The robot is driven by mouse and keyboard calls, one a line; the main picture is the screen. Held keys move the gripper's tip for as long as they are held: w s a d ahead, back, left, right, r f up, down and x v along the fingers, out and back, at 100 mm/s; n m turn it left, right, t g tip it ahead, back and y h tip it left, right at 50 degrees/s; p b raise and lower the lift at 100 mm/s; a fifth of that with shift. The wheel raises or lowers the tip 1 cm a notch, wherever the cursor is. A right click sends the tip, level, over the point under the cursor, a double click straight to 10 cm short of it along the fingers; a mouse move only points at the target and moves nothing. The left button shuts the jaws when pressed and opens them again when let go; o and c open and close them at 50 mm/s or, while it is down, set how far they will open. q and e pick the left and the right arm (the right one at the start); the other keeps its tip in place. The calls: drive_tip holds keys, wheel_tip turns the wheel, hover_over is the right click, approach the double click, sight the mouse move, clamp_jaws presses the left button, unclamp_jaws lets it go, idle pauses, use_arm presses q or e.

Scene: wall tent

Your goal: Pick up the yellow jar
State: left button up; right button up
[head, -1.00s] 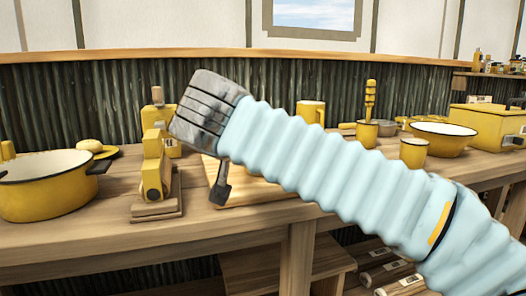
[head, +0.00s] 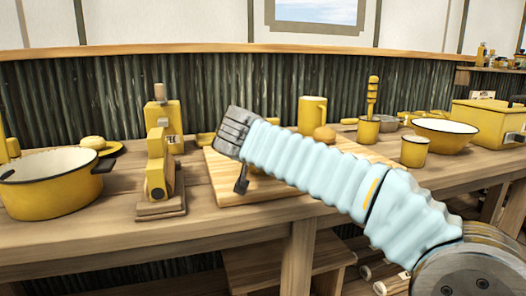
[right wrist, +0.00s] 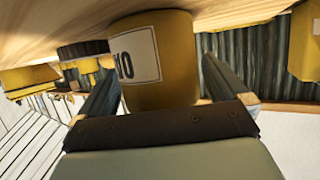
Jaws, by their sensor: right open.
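A yellow jar (right wrist: 172,40) with a white label fills the upper middle of the right wrist view, which is turned over with the wooden surface at the top. My right gripper (right wrist: 160,72) is open, with one finger on each side of the jar; I cannot tell whether either touches it. In the head view my right gripper (head: 232,132) is over the cutting board, and its fingers are mostly hidden. A labelled yellow canister (head: 172,115) stands left of it; I cannot tell that it is the same jar. My left gripper is not in view.
A yellow grinder (head: 157,170) and a pot (head: 50,195) stand to the left. The cutting board (head: 225,180) lies under my arm. A tall yellow mug (head: 312,115), a cup (head: 414,152), a bowl (head: 444,130) and a yellow box (head: 485,120) stand to the right.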

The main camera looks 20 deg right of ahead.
drive_tip(key=shift+c, duration=0.5)
drive_tip(key=c, duration=0.9)
drive_tip(key=shift+r, duration=0.1)
drive_tip(key=shift+c, duration=0.2)
drive_tip(key=shift+r, duration=0.2)
wheel_tip(320, 180, up, 2)
drive_tip(key=shift+r+p, duration=0.15)
drive_tip(key=shift+p, duration=0.2)
drive_tip(key=s+a+r, duration=0.5)
drive_tip(key=s+r, duration=0.5)
drive_tip(key=s, duration=0.3)
drive_tip(key=o, duration=0.6)
drive_tip(key=c, duration=0.6)
